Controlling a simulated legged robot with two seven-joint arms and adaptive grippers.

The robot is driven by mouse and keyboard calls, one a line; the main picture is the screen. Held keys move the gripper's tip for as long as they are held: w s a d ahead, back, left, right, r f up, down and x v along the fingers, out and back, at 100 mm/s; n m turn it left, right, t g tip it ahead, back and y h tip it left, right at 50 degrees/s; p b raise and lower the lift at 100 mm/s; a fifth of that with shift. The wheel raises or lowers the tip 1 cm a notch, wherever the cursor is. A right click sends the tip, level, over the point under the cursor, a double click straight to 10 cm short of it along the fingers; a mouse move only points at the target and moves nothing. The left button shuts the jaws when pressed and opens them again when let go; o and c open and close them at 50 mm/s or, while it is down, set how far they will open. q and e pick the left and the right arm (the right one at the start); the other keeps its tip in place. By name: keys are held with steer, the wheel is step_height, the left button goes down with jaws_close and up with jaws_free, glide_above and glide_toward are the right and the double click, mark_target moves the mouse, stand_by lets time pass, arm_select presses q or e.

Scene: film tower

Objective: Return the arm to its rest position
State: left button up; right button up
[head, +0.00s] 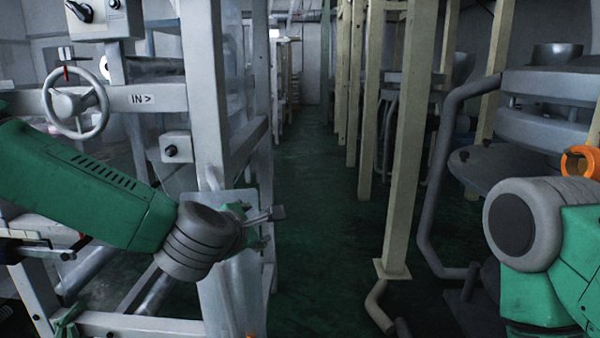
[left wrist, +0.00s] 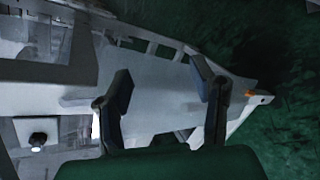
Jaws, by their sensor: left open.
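My left arm comes in from the left in the head view, bent at a grey joint. Its gripper (head: 262,226) is in front of the white machine frame (head: 207,90), close to its upright post. In the left wrist view the two fingers of the left gripper (left wrist: 160,100) stand wide apart with nothing between them. Behind them lies the pale surface of the frame; I cannot tell how far off it is. My right arm shows only as a grey joint and green link at the right edge of the head view. Its gripper is out of view.
The frame carries a handwheel (head: 76,101), a control box (head: 104,18) and a small knob box (head: 176,147). A dark green floor aisle (head: 318,200) runs clear down the middle. Beige posts (head: 411,140) and a bent grey pipe rail (head: 436,190) stand on its right.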

arm_select(q)
steer(key=s+a+f+m+g, duration=0.3)
steer(key=s+f+m, duration=0.5)
steer(key=f, duration=0.6)
steer(key=s+a+f+m+g, duration=0.3)
steer(key=s+f+m, duration=0.2)
steer(key=s+f, duration=0.65)
steer(key=s+a+f+m+g+y, duration=0.1)
steer(key=s+a+f+m+g, duration=0.1)
steer(key=s, duration=0.4)
steer(key=s+a+f+m+g+y, duration=0.1)
steer(key=s+a+f+m+g, duration=0.1)
steer(key=s+a+f+m, duration=0.3)
steer(key=s+a+f+m+g, duration=0.2)
steer(key=s+a, duration=0.4)
steer(key=s, duration=0.3)
steer(key=shift+a+f+m+y, duration=0.15)
steer(key=shift+f+m+y, duration=0.25)
steer(key=shift+f+m, duration=0.55)
